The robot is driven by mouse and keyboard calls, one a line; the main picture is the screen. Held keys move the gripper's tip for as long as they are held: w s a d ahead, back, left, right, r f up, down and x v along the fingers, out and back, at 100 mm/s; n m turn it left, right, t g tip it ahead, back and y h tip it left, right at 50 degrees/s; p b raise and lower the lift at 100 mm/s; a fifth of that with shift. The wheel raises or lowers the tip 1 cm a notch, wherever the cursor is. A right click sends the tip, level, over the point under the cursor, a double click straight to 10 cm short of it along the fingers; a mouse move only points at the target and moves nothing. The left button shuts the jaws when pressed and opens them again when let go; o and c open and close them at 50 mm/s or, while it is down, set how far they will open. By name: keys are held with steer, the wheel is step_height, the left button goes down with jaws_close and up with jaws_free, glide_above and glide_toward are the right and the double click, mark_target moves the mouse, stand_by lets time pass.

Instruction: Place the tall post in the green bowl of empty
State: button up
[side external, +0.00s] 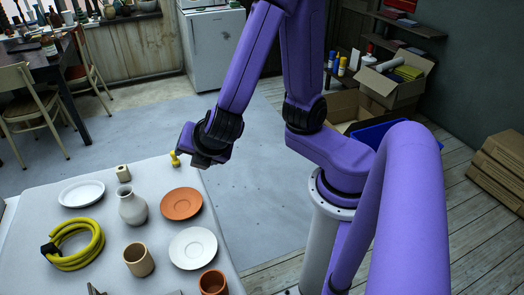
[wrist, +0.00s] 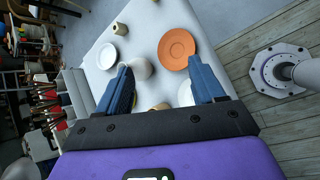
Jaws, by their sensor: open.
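I see no green bowl in either view, and nothing that I can clearly tell is a tall post. A small upright yellow piece (side external: 175,158) shows at the table's far edge in the side view, beside my gripper; what it is I cannot tell. A grey vase (side external: 132,206) stands mid-table, and it also shows near the left finger in the wrist view (wrist: 139,68). My gripper (wrist: 160,66) is open, with its two blue fingers wide apart and nothing between them that it touches. In the side view it hangs above the table's far right corner, its fingers mostly hidden.
Grey floor lies beyond the table.

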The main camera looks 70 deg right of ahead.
steer(key=s+d+r+m+g+y, duration=0.1)
steer(key=s+d+m+g+y, duration=0.1)
steer(key=s, duration=0.5)
steer(key=s+d+m+g+y, duration=0.2)
steer(key=s+m+g, duration=0.3)
steer(key=s+m, duration=0.2)
steer(key=shift+s+r+y, duration=0.4)
steer(key=shift+s, duration=0.05)
